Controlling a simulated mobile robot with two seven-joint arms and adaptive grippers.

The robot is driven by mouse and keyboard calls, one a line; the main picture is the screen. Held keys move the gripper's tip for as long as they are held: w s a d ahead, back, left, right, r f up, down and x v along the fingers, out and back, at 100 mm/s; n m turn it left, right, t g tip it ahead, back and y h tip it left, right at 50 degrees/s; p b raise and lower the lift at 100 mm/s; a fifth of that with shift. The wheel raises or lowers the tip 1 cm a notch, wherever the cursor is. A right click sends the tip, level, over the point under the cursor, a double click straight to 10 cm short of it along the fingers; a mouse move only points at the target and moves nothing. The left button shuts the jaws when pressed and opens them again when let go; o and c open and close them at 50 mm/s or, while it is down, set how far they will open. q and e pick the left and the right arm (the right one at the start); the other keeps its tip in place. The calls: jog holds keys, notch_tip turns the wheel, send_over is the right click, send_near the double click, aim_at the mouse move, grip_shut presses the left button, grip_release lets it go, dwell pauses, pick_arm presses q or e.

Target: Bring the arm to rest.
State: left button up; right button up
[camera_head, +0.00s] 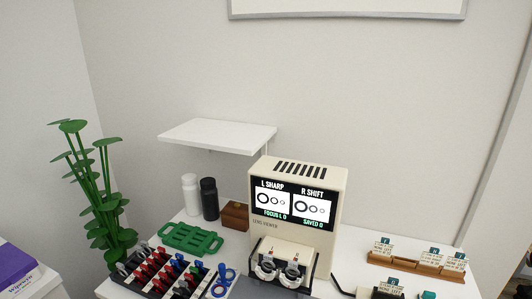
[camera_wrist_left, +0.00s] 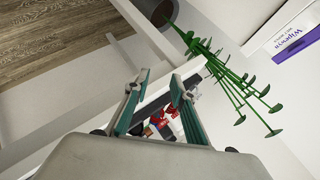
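My left gripper (camera_wrist_left: 160,82) shows in the left wrist view. Its two teal-padded fingers stand apart with nothing between them. Past the fingers, the white table's edge and some small red and dark pieces show, apart from the gripper. Neither gripper shows in the head view, and my right gripper is in neither view. In the head view a cream lens viewer (camera_head: 265,229) stands on the white table (camera_head: 345,262). Its lit screen (camera_head: 293,205) reads "L SHARP" and "R SHIFT", with "FOCUS L 0" and "SAVED 0" below.
A green plant (camera_head: 95,190) stands at the left; it also shows in the wrist view (camera_wrist_left: 235,85). A rack of coloured pieces (camera_head: 160,272), a green tray (camera_head: 191,238), bottles (camera_head: 209,199) and a wooden holder (camera_head: 418,267) occupy the table. A white shelf (camera_head: 217,134) juts out above.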

pick_arm(q)
jog(key=s+a+f+g, duration=0.3)
jog(key=s+f, duration=0.1)
jog(key=s, duration=0.3)
jog(key=w+d+f+n+t+h, duration=0.2)
jog(key=d+f+h, duration=0.4)
jog(key=d+f, duration=0.7)
jog(key=d+n+t, duration=0.1)
jog(key=d+t, duration=0.1)
jog(key=d, duration=0.1)
jog(key=shift+f+h, duration=0.3)
jog(key=shift+h, duration=0.1)
jog(key=shift+w+d, duration=0.1)
dwell(0.7)
